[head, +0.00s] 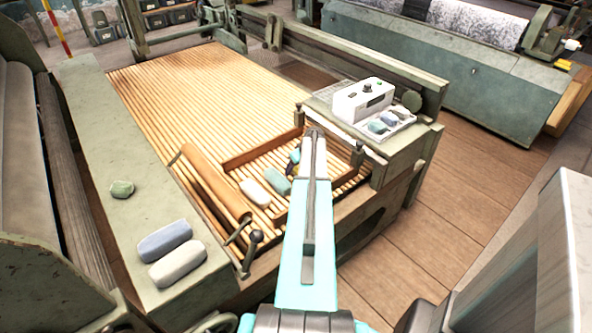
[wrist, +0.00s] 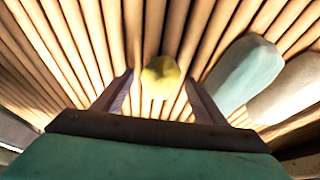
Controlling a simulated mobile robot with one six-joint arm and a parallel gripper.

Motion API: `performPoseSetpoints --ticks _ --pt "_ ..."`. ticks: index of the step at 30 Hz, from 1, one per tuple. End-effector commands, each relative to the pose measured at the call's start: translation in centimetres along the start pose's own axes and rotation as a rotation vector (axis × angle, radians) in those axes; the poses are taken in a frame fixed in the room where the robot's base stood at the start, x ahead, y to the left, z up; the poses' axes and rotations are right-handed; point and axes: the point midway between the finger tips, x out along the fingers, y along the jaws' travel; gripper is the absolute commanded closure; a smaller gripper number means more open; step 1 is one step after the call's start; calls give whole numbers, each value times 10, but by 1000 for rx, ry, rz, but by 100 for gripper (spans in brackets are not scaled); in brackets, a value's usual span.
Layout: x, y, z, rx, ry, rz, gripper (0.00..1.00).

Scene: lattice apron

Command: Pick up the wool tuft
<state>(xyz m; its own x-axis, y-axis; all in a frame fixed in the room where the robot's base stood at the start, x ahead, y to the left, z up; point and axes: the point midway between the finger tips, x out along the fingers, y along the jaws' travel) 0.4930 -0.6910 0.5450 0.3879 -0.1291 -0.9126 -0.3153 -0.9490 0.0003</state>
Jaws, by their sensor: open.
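A small yellow wool tuft (wrist: 160,78) lies on the wooden slats (wrist: 222,30) in the wrist view. My gripper (wrist: 158,84) is open, with one finger on each side of the tuft and gaps showing between. I cannot tell how far the fingertips are above the slats. In the head view a bit of the yellow tuft (head: 292,169) shows at the left edge of my arm, which hides my fingers.
A blue-green roll (wrist: 240,72) lies close to my right finger, with a pale roll (wrist: 290,92) beyond it. A low wooden frame (head: 262,149) surrounds this area. A white control box (head: 362,100) stands right. A wooden roller (head: 215,183) lies left.

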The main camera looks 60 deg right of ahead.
Motion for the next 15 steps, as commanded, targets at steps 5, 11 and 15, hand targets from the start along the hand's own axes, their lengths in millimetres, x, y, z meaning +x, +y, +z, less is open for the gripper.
performPoseSetpoints --ticks 5,11,15 --pt "0 0 0 0 0 0 34" --pt "0 0 0 1 0 0 49" --pt "0 1 0 1 0 0 73"
